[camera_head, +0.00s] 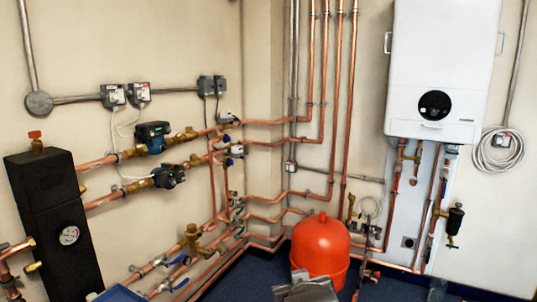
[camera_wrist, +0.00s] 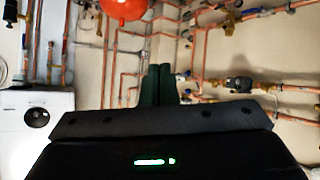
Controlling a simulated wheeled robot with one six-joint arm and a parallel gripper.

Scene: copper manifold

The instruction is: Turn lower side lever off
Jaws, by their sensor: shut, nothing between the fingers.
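In the head view, blue-handled valve levers sit on the low copper pipes: an upper one (camera_head: 177,260) and a lower one (camera_head: 180,284). More small blue handles (camera_head: 236,150) show on the pipes near the corner. I cannot tell for certain which one is the lower side lever. In the wrist view, my gripper (camera_wrist: 157,68) shows as two dark green fingers side by side, shut and empty. The fingers point toward the pipework in the corner, and no lever is seen between them.
A red tank (camera_head: 320,247) stands on the dark floor in the corner. A white boiler (camera_head: 445,70) hangs at right. A black box with a gauge (camera_head: 60,225) stands at left. Pumps (camera_head: 153,135) and copper pipes line the left wall. A blue thing (camera_head: 120,293) shows at the bottom edge.

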